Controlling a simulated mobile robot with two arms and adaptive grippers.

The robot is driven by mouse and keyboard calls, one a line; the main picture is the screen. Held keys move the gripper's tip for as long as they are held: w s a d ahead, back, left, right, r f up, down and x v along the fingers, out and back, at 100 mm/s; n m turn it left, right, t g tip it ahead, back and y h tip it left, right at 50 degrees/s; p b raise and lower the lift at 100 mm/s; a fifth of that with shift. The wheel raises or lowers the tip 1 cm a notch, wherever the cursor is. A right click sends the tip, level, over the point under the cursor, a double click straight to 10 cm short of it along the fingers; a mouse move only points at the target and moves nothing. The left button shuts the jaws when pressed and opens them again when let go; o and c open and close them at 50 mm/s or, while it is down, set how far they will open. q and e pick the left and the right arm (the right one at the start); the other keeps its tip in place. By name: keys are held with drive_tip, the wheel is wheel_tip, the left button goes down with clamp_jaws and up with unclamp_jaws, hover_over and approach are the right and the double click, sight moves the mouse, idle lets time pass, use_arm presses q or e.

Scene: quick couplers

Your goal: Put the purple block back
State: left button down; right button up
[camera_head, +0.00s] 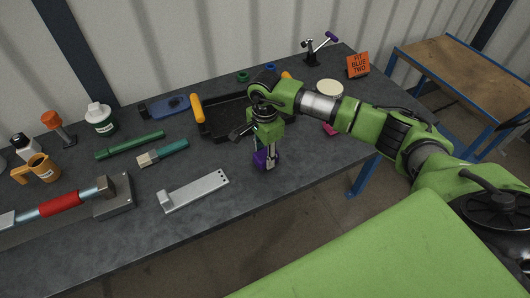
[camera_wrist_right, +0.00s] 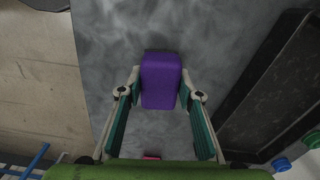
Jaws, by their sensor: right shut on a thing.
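The purple block (camera_wrist_right: 161,80) sits between the fingertips of my right gripper (camera_wrist_right: 160,90) in the right wrist view, with a finger touching each side. In the head view the purple block (camera_head: 262,159) shows at the lower end of my right gripper (camera_head: 267,157), near the front edge of the grey table (camera_head: 235,225). The gripper is shut on it. I cannot tell whether the block touches the table. My left gripper is not in view.
A black tray (camera_head: 216,126) with orange handles lies behind my right gripper. A metal bracket (camera_head: 195,191) lies to its left. A teal brush (camera_head: 163,153), green tube (camera_head: 130,145) and red-handled tool (camera_head: 58,203) lie further left. An orange sign (camera_head: 358,65) stands at the back right.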

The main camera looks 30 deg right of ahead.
drive_tip(key=shift+f+b, duration=0.3)
drive_tip(key=shift+b, duration=0.05)
drive_tip(key=o, duration=1.1)
drive_tip(key=shift+o, duration=0.2)
drive_tip(key=shift+r, duration=0.1)
